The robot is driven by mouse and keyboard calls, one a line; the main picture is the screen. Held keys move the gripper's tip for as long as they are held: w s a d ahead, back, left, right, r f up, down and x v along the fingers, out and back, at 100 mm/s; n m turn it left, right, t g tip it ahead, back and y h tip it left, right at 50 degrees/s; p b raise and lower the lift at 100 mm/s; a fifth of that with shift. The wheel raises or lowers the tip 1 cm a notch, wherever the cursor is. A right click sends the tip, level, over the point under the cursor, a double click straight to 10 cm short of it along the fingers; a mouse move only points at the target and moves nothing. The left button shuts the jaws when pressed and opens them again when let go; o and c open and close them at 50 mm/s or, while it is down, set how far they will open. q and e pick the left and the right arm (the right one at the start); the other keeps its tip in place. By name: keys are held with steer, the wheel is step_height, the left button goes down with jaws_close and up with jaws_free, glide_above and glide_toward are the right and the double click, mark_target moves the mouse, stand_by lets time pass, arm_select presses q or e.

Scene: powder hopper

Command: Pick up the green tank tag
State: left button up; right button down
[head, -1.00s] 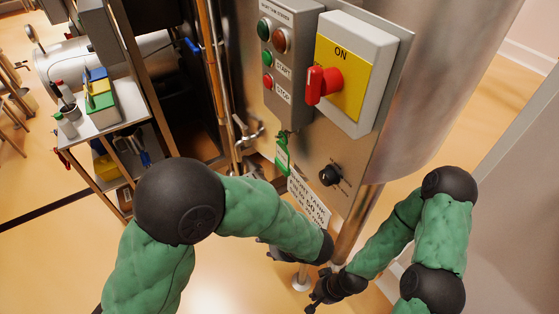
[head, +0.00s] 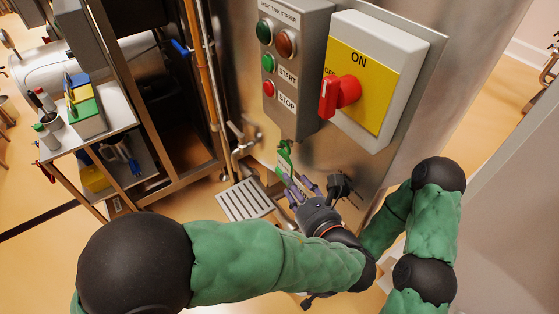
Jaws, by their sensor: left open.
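The green tank tag (head: 284,160) hangs from the underside of the grey switch box, against the metal panel. My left gripper (head: 297,186) is open just below the tag, its fingers pointing up toward it. The fingertips are close to the tag's lower part and partly cover it; I cannot tell whether they touch it. My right gripper (head: 308,301) is low in the view, mostly hidden behind my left forearm, with only a small dark part showing.
The grey switch box (head: 297,60) with green and red buttons is above the tag. A red rotary switch (head: 340,95) on a yellow plate is to its right. A cart (head: 112,120) stands at the left.

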mark_target(280, 163)
arm_select(q)
steer(key=x, duration=0.2)
steer(key=b+x, duration=0.1)
steer(key=x, duration=0.1)
steer(key=b+x, duration=0.1)
steer(key=x, duration=0.1)
steer(key=shift+w+a+r, duration=0.25)
steer(key=shift+w, duration=0.1)
steer(key=shift+w+a, duration=0.15)
steer(key=shift+w, duration=0.3)
jaws_close()
